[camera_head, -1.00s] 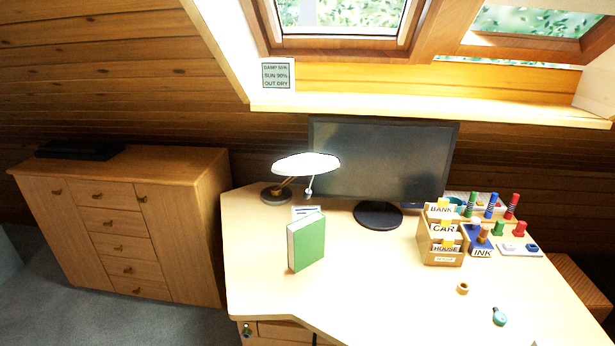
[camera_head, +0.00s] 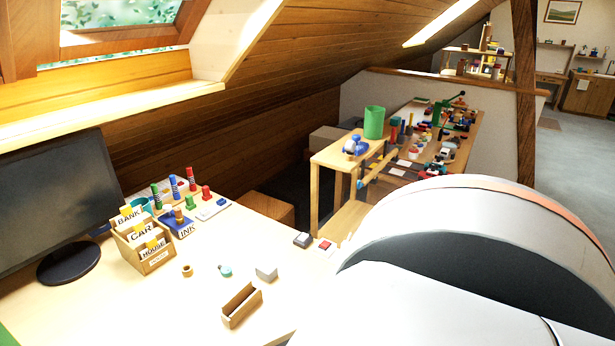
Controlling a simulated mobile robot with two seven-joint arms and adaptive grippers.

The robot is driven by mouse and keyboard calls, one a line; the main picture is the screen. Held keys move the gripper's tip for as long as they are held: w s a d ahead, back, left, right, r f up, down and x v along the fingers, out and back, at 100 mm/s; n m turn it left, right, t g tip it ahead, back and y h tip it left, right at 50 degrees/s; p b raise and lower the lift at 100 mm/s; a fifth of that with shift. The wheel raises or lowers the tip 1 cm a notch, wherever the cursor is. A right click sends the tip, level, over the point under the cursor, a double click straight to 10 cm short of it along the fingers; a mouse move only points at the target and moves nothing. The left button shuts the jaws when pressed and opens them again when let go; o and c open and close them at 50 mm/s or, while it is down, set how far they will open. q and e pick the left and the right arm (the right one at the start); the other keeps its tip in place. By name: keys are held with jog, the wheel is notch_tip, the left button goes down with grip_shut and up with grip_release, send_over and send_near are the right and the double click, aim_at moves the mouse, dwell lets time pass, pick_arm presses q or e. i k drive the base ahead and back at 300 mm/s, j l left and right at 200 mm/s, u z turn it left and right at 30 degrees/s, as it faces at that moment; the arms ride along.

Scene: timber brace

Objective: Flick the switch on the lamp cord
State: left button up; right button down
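The lamp, its cord and the cord switch are not in this view. The desk (camera_head: 120,308) fills the lower left, with the dark monitor (camera_head: 45,200) at its left edge. A sliver of green shows at the bottom left corner. Neither of my grippers is in view. A large white rounded part of my own body covers the lower right and hides what lies behind it.
The desk holds a card box (camera_head: 145,246), a small open wooden box (camera_head: 241,305), a grey block (camera_head: 266,272) and a blue stand marked INK (camera_head: 182,222). Beyond is a wooden workbench (camera_head: 326,165) with a green cup (camera_head: 374,122). Grey floor (camera_head: 572,150) shows far right.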

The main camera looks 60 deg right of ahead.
aim_at(304, 236)
jog(key=z, duration=1.9)
